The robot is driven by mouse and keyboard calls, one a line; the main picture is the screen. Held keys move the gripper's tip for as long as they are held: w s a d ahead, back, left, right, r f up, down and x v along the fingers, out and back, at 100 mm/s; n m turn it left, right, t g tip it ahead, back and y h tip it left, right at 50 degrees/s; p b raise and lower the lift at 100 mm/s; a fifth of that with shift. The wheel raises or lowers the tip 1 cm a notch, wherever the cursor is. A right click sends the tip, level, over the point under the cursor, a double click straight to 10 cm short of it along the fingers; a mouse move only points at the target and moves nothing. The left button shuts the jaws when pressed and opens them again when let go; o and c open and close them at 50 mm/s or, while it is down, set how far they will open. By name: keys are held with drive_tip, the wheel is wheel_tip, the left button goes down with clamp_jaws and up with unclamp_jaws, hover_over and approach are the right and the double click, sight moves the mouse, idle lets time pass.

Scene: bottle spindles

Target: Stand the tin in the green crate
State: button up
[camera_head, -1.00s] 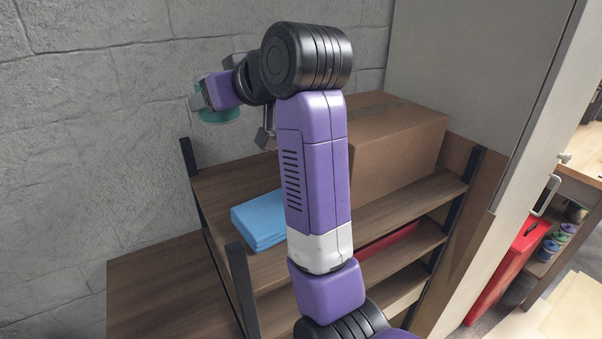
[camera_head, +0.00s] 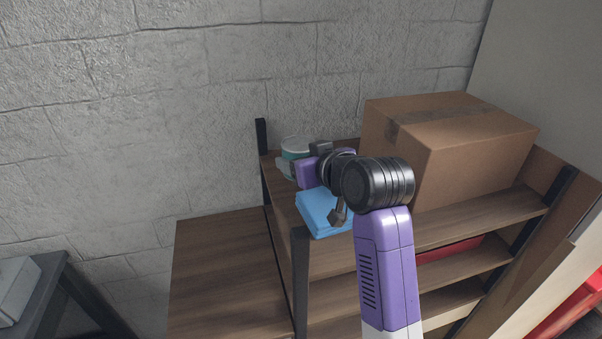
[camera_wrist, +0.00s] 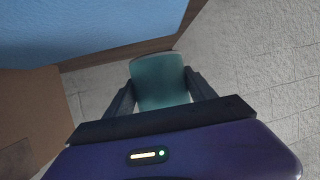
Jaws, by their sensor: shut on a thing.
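The tin, teal with a pale lid, (camera_head: 296,147) is at the back left corner of the shelf unit's top in the head view. It also shows in the wrist view (camera_wrist: 160,82), between my two dark fingers. My gripper (camera_head: 289,166) is shut on the tin's sides. I cannot tell whether the tin's base touches the shelf top or hangs just above it. The tin looks roughly upright in the head view. The green crate is not in view.
A blue folded cloth (camera_head: 322,214) lies on the wooden shelf top (camera_head: 425,234) right beside my wrist. A large cardboard box (camera_head: 470,150) stands to the right. Black posts (camera_head: 261,136) edge the unit. A lower wooden surface (camera_head: 225,265) at left is bare. A stone wall stands behind.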

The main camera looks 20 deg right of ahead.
drive_tip(key=shift+f, duration=2.05)
drive_tip(key=shift+f, duration=0.1)
drive_tip(key=o, duration=1.7)
